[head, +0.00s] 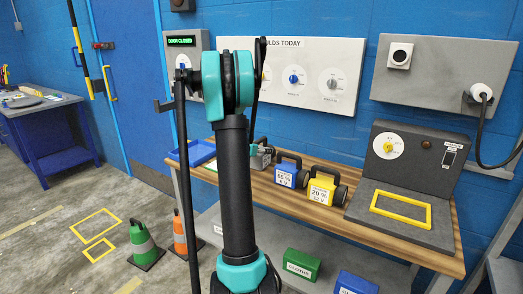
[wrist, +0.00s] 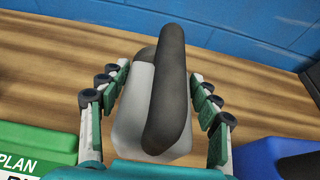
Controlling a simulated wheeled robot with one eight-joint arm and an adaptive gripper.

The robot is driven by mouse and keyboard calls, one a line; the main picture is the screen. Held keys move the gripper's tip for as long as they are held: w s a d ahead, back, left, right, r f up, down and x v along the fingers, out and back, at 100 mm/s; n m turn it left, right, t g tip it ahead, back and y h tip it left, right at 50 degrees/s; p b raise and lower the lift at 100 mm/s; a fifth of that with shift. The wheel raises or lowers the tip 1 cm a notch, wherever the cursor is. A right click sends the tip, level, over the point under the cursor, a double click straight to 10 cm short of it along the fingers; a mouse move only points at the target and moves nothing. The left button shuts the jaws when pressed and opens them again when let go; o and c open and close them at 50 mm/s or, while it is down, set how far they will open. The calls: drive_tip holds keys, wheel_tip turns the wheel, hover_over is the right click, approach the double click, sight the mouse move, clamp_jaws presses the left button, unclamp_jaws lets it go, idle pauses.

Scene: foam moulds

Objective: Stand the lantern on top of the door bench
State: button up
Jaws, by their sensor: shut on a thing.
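A grey lantern (wrist: 135,115) with a dark handle (wrist: 168,90) stands upright on a wooden-topped bench (head: 390,232). My gripper (wrist: 158,105) has its fingers on both sides of the grey body, shut on it. In the head view the grey lantern (head: 258,162) is partly behind my arm, and my gripper is mostly hidden. A blue lantern (head: 289,174) and a yellow lantern (head: 322,190) stand to its right. A blue bench (head: 48,135) with a few items on top stands at far left near the blue door (head: 130,90); I cannot tell whether it is the door bench.
A blue tray (head: 195,152) sits at the bench's left end, a grey console (head: 412,160) at its right. A green cone (head: 143,243) and an orange cone (head: 181,236) stand on the floor. Green (head: 301,264) and blue boxes (head: 356,284) lie on the lower shelf.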

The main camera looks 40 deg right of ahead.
drive_tip(key=o, duration=1.6)
drive_tip(key=shift+c, duration=0.2)
drive_tip(key=v, duration=1.2)
drive_tip(key=s+a+f+m+y, duration=0.4)
drive_tip(key=s+a+m, duration=0.3)
drive_tip(key=a, duration=0.4)
drive_tip(key=s+a+f+m+y, duration=0.4)
drive_tip(key=s+a+f+m, duration=0.2)
drive_tip(key=a, duration=0.5)
drive_tip(key=s+a+f+m+y, duration=0.4)
drive_tip(key=s+a+f+m, duration=0.1)
drive_tip(key=s+a+m, duration=0.4)
drive_tip(key=s+a, duration=0.2)
drive_tip(key=a, duration=0.1)
drive_tip(key=shift+s+f+g, duration=0.15)
drive_tip(key=shift+s+g, duration=0.15)
drive_tip(key=shift+g, duration=0.1)
